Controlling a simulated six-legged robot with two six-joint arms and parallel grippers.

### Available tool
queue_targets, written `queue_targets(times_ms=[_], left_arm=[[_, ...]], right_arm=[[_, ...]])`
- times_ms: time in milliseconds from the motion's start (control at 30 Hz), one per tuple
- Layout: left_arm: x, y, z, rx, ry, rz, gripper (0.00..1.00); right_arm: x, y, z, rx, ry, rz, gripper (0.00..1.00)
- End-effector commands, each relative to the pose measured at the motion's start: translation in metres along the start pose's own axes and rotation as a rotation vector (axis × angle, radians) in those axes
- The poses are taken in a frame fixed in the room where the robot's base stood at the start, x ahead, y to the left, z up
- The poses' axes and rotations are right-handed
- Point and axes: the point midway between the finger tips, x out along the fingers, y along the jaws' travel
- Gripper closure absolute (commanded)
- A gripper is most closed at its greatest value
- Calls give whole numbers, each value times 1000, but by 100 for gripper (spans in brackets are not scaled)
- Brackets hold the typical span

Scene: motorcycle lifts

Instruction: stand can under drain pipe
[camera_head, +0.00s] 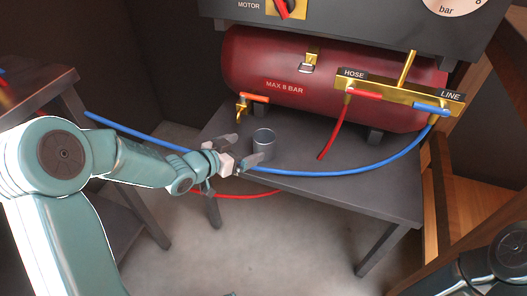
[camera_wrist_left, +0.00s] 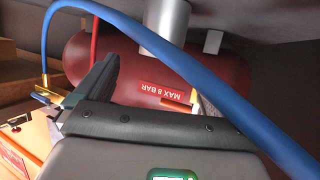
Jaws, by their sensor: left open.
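A small grey metal can (camera_head: 264,145) stands upright on the dark bench top (camera_head: 345,185), close to its front edge. The brass drain pipe (camera_head: 241,112) with an orange lever sticks out at the left end of the red tank, behind and left of the can. My left gripper (camera_head: 243,149) is open at the bench's front edge, its fingers pointing toward the can. In the left wrist view the can (camera_wrist_left: 167,25) shows upside down beyond the fingers, partly behind a blue hose. Whether a finger touches it, I cannot tell. My right gripper is not in view.
The red tank (camera_head: 290,75) stands on the bench behind the can. A blue hose (camera_head: 340,173) runs along the bench's front edge, close to my left gripper. A red hose (camera_head: 335,130) hangs from the valve block.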

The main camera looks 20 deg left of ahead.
Motion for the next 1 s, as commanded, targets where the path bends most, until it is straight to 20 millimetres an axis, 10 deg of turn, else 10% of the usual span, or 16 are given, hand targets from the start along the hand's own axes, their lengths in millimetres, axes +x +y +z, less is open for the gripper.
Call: queue_targets(times_ms=[600, 933, 1000], left_arm=[[84, 1, -1, -1, -1, -3, 3], [93, 0, -4, -3, -1, -5, 3], [93, 0, -4, -3, -1, -5, 23]], right_arm=[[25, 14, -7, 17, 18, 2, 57], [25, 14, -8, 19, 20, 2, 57], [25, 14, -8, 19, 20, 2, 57]])
